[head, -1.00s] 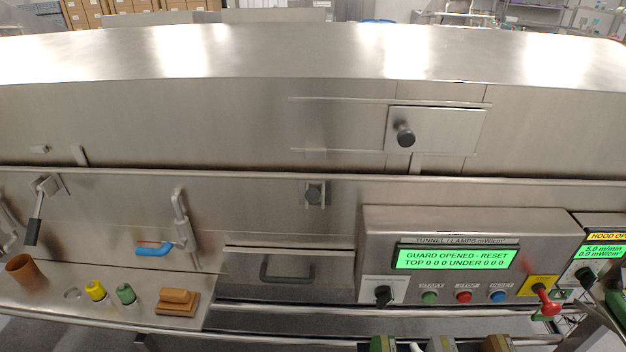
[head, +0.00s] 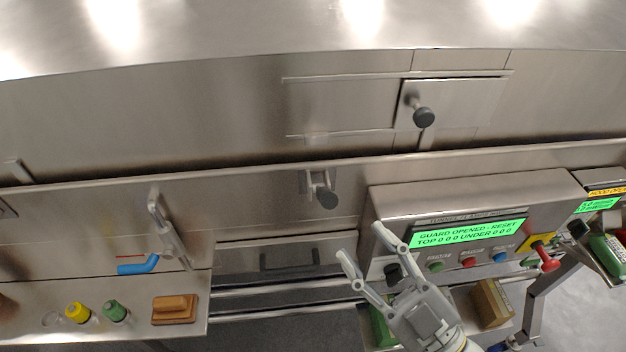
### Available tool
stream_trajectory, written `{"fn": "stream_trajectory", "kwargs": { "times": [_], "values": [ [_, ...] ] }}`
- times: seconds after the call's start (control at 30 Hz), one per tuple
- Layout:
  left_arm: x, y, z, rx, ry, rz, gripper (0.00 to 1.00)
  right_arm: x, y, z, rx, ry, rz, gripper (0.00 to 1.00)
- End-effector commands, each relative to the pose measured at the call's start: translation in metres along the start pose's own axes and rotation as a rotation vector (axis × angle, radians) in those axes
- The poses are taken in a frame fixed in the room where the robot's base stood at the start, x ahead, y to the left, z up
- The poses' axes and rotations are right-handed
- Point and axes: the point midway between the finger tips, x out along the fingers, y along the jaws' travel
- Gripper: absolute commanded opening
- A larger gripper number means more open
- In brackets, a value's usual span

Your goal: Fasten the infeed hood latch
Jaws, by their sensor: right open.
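A small bracket with a dark round knob (head: 326,198) sits on the lower steel panel just below the hood seam, at the middle. I cannot tell whether it is the infeed hood latch. At the far left edge only a sliver of a steel fitting (head: 6,209) shows. The steel hood (head: 200,110) spans the top of the view. My right gripper (head: 361,243) is open and empty, in front of the display panel's left edge, below and right of the knob. My left gripper is not in view.
The control panel (head: 376,205) reads "GUARD OPENED - RESET". A hatch with a dark knob (head: 424,118) is above it.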

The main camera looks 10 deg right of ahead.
Motion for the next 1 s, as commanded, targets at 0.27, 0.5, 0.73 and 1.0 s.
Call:
{"fn": "stream_trajectory", "kwargs": {
  "times": [0.27,0.5,0.73,1.0],
  "values": [
    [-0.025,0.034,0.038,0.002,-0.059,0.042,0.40,0.035,0.003,-0.004,-0.001,0.002,0.002,0.43],
    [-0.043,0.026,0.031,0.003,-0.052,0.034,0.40,0.069,0.003,-0.003,-0.001,0.001,0.002,0.43],
    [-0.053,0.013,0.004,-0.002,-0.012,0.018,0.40,0.093,0.001,-0.002,0.001,-0.001,0.002,0.43],
    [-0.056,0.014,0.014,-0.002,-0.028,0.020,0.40,0.102,0.000,0.001,0.000,-0.002,0.001,0.43]
  ]
}}
